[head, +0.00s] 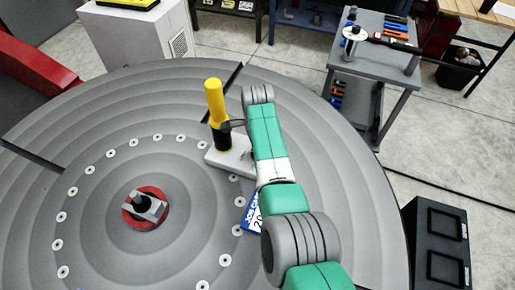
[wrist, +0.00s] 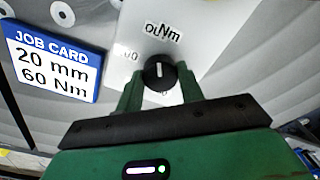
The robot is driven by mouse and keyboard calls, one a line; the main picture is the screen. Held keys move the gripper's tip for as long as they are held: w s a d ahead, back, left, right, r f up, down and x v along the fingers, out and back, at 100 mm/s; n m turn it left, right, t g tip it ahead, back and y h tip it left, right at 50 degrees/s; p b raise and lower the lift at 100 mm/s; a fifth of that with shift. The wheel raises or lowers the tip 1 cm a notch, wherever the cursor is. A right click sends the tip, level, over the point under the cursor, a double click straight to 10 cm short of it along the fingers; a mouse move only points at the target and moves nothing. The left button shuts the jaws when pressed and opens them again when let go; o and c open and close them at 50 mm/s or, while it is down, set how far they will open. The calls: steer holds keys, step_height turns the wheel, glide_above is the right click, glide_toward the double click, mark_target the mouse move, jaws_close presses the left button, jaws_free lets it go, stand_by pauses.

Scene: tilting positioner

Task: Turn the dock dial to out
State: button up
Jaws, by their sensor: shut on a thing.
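The dock dial (wrist: 159,72) is a round black knob with a white pointer line on a light plate in the wrist view. The line points nearly straight up, toward overlapping lettering that reads like "ou" and "Nm". A partly hidden label ending in "00" is left of the knob. My gripper (wrist: 160,80) is shut on the dial, with one green finger on each side. In the head view, the pale dock (head: 234,155) carries an upright yellow-handled tool (head: 216,105). The dial is not visible there, and my arm stands just right of the dock.
A blue and white job card (wrist: 52,62) reading "20 mm 60 Nm" lies left of the gripper. The large round grey table (head: 110,95) has a red-based fitting (head: 146,207) at its centre. A tool cart (head: 372,62) stands beyond the table, at right.

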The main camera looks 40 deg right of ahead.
steer(key=o, duration=1)
steer(key=shift+r, duration=0.15)
step_height(320, 180, up, 8)
steer(key=shift+f+p, duration=0.15)
steer(key=shift+p, duration=0.8)
